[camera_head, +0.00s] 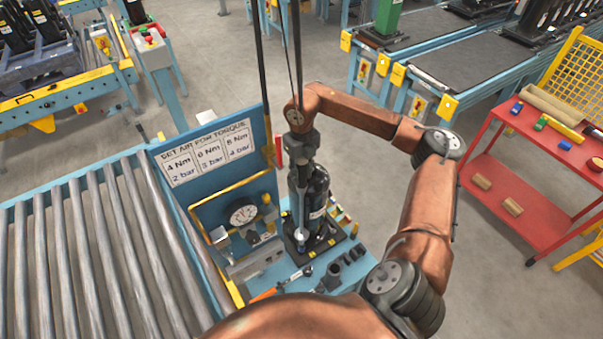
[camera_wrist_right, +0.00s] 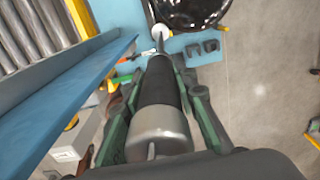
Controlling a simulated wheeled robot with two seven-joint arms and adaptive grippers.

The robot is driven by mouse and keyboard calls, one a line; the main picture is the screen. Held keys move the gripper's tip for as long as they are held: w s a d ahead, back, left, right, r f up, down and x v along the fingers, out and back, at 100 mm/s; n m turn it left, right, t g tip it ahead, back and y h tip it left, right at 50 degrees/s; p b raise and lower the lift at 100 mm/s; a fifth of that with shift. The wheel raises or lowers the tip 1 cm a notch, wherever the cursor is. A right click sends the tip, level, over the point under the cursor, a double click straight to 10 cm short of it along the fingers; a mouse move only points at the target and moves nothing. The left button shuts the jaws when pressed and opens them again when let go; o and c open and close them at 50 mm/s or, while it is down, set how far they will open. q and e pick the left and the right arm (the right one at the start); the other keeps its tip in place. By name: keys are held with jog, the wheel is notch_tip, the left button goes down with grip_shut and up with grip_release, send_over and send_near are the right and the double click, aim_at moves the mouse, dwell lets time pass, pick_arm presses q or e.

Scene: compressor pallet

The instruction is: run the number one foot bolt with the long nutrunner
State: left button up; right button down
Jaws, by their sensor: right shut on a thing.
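My right gripper (camera_head: 303,148) is above the black compressor (camera_head: 318,190). It is shut on the long nutrunner (camera_wrist_right: 160,90), a dark-sleeved tool with a grey end, held between green-edged fingers in the wrist view. In the head view the nutrunner (camera_head: 301,205) points down along the compressor's near-left side, its lower end close to the compressor's foot plate (camera_head: 328,238). In the wrist view its thin shaft ends at a pale round tip beside the black compressor (camera_wrist_right: 195,12). I cannot tell whether the tip touches a bolt; the number one foot bolt is not clearly distinguishable. My left gripper is not in view.
A blue board (camera_head: 213,150) lists torques and air pressures. Below it are a round gauge (camera_head: 243,212) and a yellow pipe. Dark sockets (camera_head: 347,262) lie on the blue bench near the compressor. A roller conveyor (camera_head: 90,260) is left; a red cart (camera_head: 535,160) is right. Hoses hang overhead.

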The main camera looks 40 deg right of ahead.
aim_at(302, 164)
jog(key=shift+f, duration=0.35)
dwell(1.3)
jog(key=shift+r, duration=0.75)
jog(key=shift+r+p, duration=1.25)
jog(key=shift+r, duration=0.65)
